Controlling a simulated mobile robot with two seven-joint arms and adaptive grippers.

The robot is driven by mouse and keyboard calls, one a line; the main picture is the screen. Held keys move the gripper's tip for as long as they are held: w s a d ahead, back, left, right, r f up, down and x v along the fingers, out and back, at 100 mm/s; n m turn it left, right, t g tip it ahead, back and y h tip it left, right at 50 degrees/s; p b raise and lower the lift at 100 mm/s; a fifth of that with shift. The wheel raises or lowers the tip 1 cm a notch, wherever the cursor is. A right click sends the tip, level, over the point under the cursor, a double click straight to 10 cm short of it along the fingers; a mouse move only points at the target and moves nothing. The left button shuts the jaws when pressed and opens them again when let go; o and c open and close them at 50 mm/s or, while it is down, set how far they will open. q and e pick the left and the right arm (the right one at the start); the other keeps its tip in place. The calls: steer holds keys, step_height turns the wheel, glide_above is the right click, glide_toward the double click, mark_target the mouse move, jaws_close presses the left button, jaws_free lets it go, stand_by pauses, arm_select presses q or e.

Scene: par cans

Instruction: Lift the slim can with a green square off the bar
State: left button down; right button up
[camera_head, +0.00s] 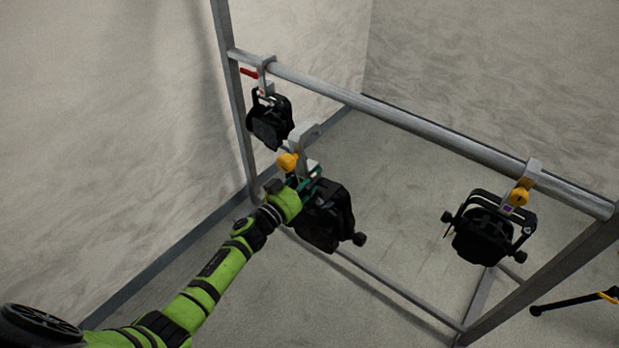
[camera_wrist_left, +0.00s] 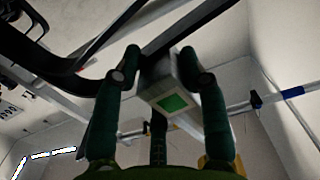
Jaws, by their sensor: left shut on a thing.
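The can with the green square is a black lamp (camera_head: 325,217) with a grey hook clamp (camera_head: 306,140) and a yellow knob. Its hook shows below the bar (camera_head: 400,118) in the picture, apart from it, so the can hangs from my gripper. My left gripper (camera_head: 296,190) is shut on the clamp's grey stem. In the left wrist view, the green square (camera_wrist_left: 173,103) faces the camera on the stem's end, between the dark green fingers (camera_wrist_left: 160,62). My fingers hide part of the stem. My right gripper is not in view.
A black can with a red lever (camera_head: 269,120) hangs on the bar at the left. Another with a purple square and yellow knob (camera_head: 484,237) hangs at the right. The frame's post (camera_head: 233,95) stands at left. A black and yellow rod (camera_head: 573,301) shows lower right.

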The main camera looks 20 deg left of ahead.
arm_select(q)
steer(key=shift+w+d+f+b, duration=0.1)
steer(key=shift+w+f+b, duration=0.05)
steer(key=shift+f+b, duration=1.3)
